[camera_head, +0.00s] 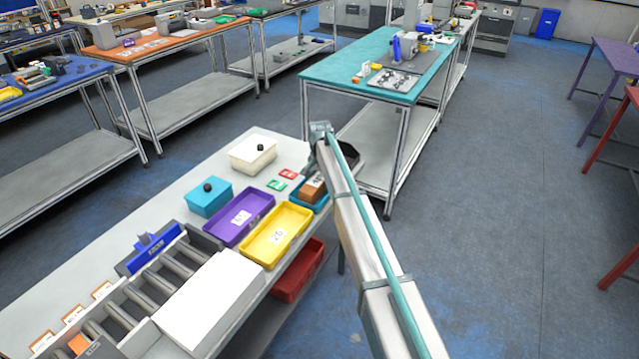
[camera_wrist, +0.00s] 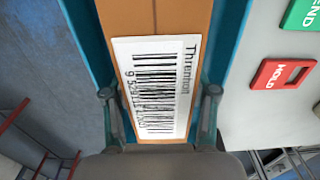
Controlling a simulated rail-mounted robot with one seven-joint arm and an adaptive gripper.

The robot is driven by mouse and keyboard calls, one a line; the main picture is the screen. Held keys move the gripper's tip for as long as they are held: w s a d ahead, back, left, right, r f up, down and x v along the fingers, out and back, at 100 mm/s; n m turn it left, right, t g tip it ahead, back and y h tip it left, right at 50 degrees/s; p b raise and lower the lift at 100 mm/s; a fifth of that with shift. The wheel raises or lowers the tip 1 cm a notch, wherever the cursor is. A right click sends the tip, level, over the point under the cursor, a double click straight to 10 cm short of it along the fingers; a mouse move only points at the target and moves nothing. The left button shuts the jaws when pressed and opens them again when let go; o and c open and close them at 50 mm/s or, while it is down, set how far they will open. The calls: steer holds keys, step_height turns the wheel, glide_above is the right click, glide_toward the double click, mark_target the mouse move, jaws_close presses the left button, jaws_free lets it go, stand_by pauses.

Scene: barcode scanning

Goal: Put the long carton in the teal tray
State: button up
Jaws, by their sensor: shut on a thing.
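The long carton (camera_head: 311,190) is brown and lies at the right end of the near table, partly hidden by my arm. In the wrist view the carton (camera_wrist: 154,18) has a white barcode label. My gripper (camera_wrist: 160,93) is shut on the carton, one finger along each long side. The teal tray (camera_head: 321,207) shows around the carton in the head view. In the wrist view its walls (camera_wrist: 228,35) run along both sides of the carton. I cannot tell whether the carton touches the tray's floor.
A yellow tray (camera_head: 254,249) and a purple tray (camera_head: 221,233) stand to the left. A red bin (camera_head: 299,272) sits below the tabletop. Green and red cards, the red one (camera_wrist: 284,74) marked HOLD, lie beside the teal tray. A cream lidded box (camera_head: 248,158) stands behind.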

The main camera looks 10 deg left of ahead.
mark_target(320, 177)
steer(key=o, duration=1.6)
step_height(320, 177, up, 12)
steer(key=b, duration=0.3)
steer(key=shift+r, duration=0.1)
steer(key=shift+r, duration=0.1)
